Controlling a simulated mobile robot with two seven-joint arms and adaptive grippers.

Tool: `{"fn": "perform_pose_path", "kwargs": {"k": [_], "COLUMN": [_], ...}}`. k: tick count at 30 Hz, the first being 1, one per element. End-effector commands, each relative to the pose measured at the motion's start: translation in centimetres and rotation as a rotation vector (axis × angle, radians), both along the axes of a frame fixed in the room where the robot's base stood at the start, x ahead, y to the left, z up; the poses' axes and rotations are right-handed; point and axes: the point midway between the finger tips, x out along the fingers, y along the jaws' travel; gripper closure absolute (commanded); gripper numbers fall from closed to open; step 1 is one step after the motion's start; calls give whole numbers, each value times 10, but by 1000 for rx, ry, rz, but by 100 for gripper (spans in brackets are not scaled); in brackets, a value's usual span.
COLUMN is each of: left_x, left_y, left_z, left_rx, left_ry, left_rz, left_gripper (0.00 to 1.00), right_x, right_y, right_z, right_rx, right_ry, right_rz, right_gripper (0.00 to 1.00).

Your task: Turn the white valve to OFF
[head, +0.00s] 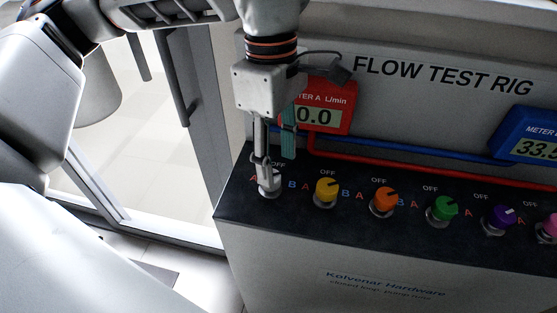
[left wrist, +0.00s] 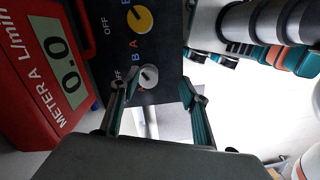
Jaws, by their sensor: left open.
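The white valve (head: 270,186) is a small round knob at the left end of the dark panel, with A, OFF and B printed around it. My left gripper (head: 266,164) hangs over it, pointing down, and partly hides it in the head view. In the left wrist view the white valve (left wrist: 149,77) shows between the two fingertips of my open left gripper (left wrist: 157,84), nearer the left finger. It has a dark pointer mark, but I cannot tell which label it points at. I cannot tell whether a finger touches it. My right gripper is not in view.
A yellow knob (head: 327,191) is the closest neighbour, then orange (head: 383,201), green (head: 442,209) and purple (head: 500,219) knobs. The red meter A (head: 325,108) reads 0.0 behind the gripper. The blue meter (head: 527,137) stands at right. Red and blue pipes run behind the knobs.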

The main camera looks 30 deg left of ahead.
Motion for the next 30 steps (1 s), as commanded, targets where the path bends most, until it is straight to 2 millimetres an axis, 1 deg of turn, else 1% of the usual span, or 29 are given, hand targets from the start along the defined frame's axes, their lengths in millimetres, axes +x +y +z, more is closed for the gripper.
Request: {"fn": "perform_pose_path", "kwargs": {"k": [1, 3, 7, 11, 15, 21, 25, 30], "left_x": [5, 8, 10, 9, 9, 9, 9, 9], "left_y": [9, 18, 24, 24, 24, 24, 23, 23], "left_z": [5, 8, 6, -10, -33, -58, -65, -67], "left_rx": [30, 58, 78, 77, 76, 75, 74, 74], "left_ry": [-26, -46, -57, -54, -52, -54, -56, -57], "left_rz": [13, 26, 35, 33, 33, 34, 34, 34], "left_gripper": [55, 55, 55, 55, 55, 55, 55, 55], "right_x": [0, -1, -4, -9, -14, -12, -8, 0], "right_y": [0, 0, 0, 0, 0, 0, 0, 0], "right_z": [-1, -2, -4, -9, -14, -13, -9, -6], "right_rx": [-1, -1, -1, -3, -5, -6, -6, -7], "right_ry": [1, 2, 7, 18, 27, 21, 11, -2], "right_rz": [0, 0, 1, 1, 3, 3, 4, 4], "right_gripper": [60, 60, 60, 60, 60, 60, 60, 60]}}
